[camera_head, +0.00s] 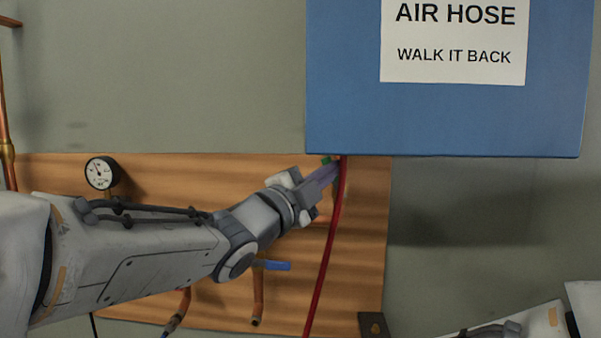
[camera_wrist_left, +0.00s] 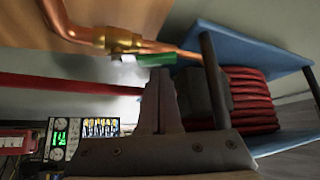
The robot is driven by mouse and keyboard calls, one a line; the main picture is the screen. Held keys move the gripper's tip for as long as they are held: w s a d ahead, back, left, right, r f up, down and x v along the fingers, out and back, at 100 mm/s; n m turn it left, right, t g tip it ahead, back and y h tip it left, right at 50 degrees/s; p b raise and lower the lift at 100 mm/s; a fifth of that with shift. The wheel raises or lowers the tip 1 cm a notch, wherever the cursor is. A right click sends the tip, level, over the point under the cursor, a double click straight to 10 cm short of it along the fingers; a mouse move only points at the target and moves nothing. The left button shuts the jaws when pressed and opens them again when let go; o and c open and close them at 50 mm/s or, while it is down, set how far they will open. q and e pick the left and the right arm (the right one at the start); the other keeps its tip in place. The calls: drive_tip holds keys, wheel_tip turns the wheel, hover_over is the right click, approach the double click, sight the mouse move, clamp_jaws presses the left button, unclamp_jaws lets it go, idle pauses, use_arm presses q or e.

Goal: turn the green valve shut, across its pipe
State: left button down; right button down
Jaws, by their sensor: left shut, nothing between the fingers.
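The green valve handle (camera_wrist_left: 156,60) shows in the left wrist view below a brass fitting (camera_wrist_left: 112,39) on a copper pipe (camera_wrist_left: 170,47). The handle points right, roughly along the pipe in this view. In the head view only a small bit of green (camera_head: 326,160) shows, under the blue box's edge. My left gripper (camera_head: 331,172) is shut and empty, its fingertips close by the green handle. In the left wrist view the fingertips (camera_wrist_left: 160,76) sit just under the handle; I cannot tell whether they touch. My right gripper is out of view.
A red hose (camera_head: 328,240) hangs just beside my left fingers. A blue hose reel box (camera_head: 445,120) overhangs them, with coiled red hose (camera_wrist_left: 248,98) inside. A blue-handled valve (camera_head: 277,266) sits below my left wrist. A gauge (camera_head: 101,173) is on the wooden board (camera_head: 215,168).

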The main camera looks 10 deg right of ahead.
use_arm(q)
drive_tip(key=shift+x, duration=0.75)
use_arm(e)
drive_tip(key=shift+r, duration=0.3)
use_arm(q)
drive_tip(key=shift+f, duration=0.1)
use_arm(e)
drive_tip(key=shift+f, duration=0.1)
